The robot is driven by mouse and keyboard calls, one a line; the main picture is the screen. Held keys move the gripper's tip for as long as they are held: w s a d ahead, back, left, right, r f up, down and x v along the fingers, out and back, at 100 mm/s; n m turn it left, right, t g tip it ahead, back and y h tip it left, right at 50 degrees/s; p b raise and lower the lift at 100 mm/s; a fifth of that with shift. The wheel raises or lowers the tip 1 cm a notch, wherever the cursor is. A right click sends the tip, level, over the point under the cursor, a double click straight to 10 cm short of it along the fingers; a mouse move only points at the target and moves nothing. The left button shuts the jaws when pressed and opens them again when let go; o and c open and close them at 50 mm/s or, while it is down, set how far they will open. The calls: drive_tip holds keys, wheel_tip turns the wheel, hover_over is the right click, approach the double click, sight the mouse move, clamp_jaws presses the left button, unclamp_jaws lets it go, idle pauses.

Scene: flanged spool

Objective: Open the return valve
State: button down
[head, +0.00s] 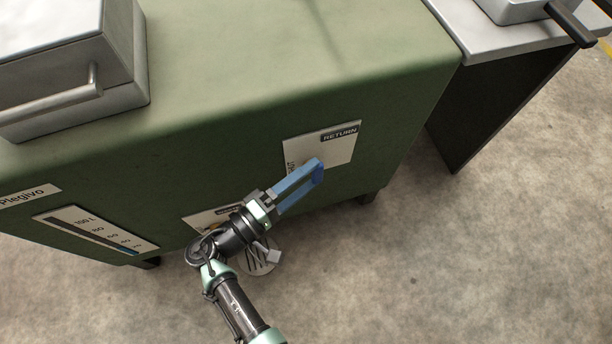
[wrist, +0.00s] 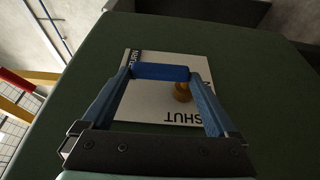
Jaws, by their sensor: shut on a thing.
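The return valve's pale plate (head: 340,145) is on the front of the green tank, with a dark RETURN label at its upper right. In the wrist view, the plate (wrist: 155,108) has the word SHUT at its lower edge; other lettering is partly hidden. A brass valve stem (wrist: 183,93) stands out from the plate. A blue handle (wrist: 160,72) lies across between my two long blue fingers, close to the stem. My gripper (head: 309,174) is shut on this handle, with the fingers well apart; it also shows in the wrist view (wrist: 162,76). The head view hides the stem.
The green tank (head: 270,60) has a gauge (head: 100,235) at the left and a second, partly hidden plate (head: 200,219) behind my arm. A floor drain (head: 260,262) lies below. A grey-topped table (head: 510,40) stands at the right. The floor at lower right is clear.

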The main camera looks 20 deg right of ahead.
unclamp_jaws()
drive_tip(key=v, duration=1.3)
idle(0.4)
